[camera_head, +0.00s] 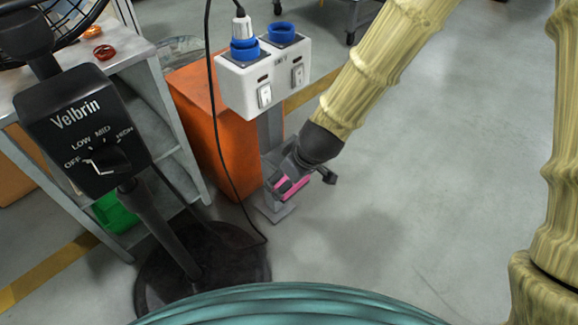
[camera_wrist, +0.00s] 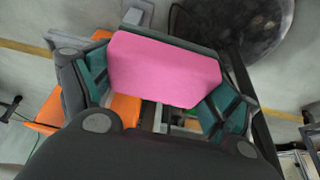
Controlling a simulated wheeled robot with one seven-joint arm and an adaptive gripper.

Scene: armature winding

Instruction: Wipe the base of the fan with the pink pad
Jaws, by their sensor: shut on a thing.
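The fan stands at the left in the head view, with a black control box (camera_head: 88,128) on a dark pole. Its round black base (camera_head: 215,275) lies on the floor and looks blotchy and dusty. My gripper (camera_head: 290,187) is shut on the pink pad (camera_head: 294,188), above the floor to the upper right of the base, apart from it. In the wrist view the pink pad (camera_wrist: 165,70) sits between my gripper's two fingers (camera_wrist: 160,92). Part of the fan base (camera_wrist: 232,28) shows behind it at the top right. The pad's far face is hidden.
A white socket box (camera_head: 262,78) with blue sockets stands on a grey post beside an orange cabinet (camera_head: 205,130). A black cable (camera_head: 222,165) hangs from its plug toward the fan base. A grey shelf table (camera_head: 150,90) stands behind the fan. Floor (camera_head: 430,190) at right is clear.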

